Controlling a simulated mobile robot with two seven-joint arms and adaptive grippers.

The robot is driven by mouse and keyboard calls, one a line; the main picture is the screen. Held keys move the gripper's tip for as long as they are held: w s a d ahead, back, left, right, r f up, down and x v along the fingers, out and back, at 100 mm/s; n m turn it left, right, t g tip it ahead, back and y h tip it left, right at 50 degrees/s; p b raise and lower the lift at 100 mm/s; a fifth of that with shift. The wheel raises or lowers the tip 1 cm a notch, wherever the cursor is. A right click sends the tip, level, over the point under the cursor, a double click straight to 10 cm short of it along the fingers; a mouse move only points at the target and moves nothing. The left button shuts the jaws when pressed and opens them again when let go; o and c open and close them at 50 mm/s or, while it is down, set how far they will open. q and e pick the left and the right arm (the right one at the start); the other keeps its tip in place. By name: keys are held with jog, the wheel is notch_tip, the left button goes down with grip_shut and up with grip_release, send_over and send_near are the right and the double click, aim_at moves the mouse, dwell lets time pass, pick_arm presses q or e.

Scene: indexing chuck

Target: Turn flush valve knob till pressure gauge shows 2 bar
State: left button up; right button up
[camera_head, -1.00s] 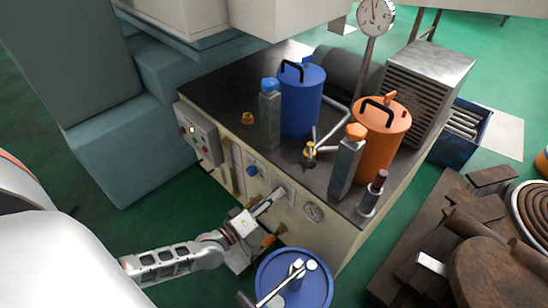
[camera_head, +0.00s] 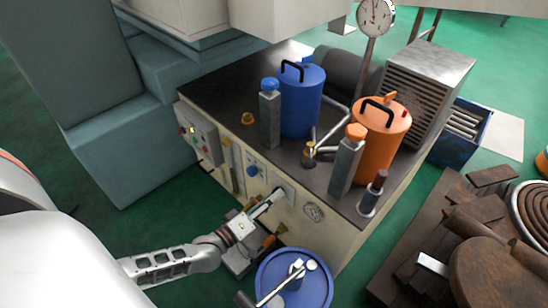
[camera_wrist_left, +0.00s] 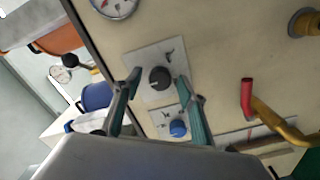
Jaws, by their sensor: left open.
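A black knob (camera_wrist_left: 160,78) sits on a pale plate on the cabinet's front panel. A blue knob (camera_wrist_left: 177,128) on a second plate is beside it and also shows in the head view (camera_head: 252,170). I cannot read which one is labelled flush valve. My left gripper (camera_wrist_left: 158,76) is open, its fingers on either side of the black knob; I cannot tell whether they touch it. In the head view the left gripper (camera_head: 277,195) reaches the panel and hides the black knob. A round pressure gauge (camera_head: 313,212) is right of it, partly visible in the wrist view (camera_wrist_left: 115,6); its reading is unclear.
A blue drum (camera_head: 312,262) stands on the floor close to my left forearm. A yellow pipe with a red end (camera_wrist_left: 270,115) projects from the panel near the gripper. Blue (camera_head: 303,105) and orange (camera_head: 375,145) canisters stand on the cabinet top. A dial gauge (camera_head: 376,18) stands on a pole behind.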

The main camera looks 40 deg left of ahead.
pick_arm(q)
jog(key=s+a, duration=0.1)
jog(key=s, duration=1)
jog(key=shift+a, duration=0.25)
